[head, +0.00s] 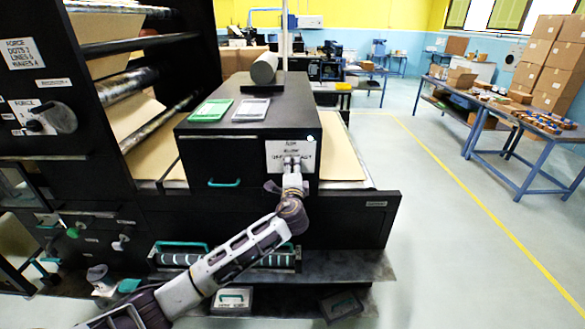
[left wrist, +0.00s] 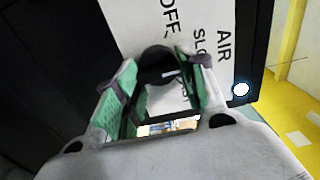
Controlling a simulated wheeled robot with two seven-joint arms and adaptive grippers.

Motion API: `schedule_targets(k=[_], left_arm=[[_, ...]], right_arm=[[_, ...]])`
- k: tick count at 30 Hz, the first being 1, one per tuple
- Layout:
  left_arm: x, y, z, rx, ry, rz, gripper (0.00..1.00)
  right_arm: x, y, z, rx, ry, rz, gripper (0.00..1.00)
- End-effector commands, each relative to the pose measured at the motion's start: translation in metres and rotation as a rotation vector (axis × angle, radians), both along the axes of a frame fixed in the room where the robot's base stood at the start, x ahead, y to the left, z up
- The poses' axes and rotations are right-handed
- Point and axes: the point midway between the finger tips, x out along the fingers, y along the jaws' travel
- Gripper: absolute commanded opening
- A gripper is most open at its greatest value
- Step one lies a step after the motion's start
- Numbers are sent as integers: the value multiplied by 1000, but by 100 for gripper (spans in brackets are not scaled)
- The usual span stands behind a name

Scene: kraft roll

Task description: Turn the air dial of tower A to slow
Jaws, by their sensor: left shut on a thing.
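The air dial (left wrist: 155,58) is a round black knob on a white label plate (head: 277,150) on the front of the black cabinet. In the left wrist view the plate (left wrist: 215,20) shows the words AIR and OFF and a partly covered word starting SLO. My left gripper (head: 291,161) reaches up to this plate. In the left wrist view its green-padded fingers (left wrist: 160,80) are on both sides of the dial and shut on it. The dial's pointer is too unclear to read. The gripper covers the dial in the head view. My right gripper is not in view.
A white round lamp (left wrist: 240,90) sits beside the plate. A drawer with a teal handle (head: 224,184) is left of it. A green card (head: 211,110) and a grey roll (head: 264,68) are on the cabinet top. The floor (head: 450,200) to the right is clear.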

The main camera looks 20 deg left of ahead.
Motion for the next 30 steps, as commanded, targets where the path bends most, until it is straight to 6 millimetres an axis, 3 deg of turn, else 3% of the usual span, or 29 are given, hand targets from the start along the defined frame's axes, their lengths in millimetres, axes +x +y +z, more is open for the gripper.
schedule_targets(k=[13, 14, 18, 26, 30], left_arm=[[0, -1, -2, 14, 7, -1, 16], [0, -1, -2, 14, 7, -1, 41], [0, 0, -2, 14, 6, -1, 59], [0, 0, -1, 13, 5, -1, 62], [-1, 0, -1, 13, 4, -1, 62]], right_arm=[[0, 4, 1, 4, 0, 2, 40], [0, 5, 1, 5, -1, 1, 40], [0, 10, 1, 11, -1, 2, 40], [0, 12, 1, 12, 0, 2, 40], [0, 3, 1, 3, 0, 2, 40]])
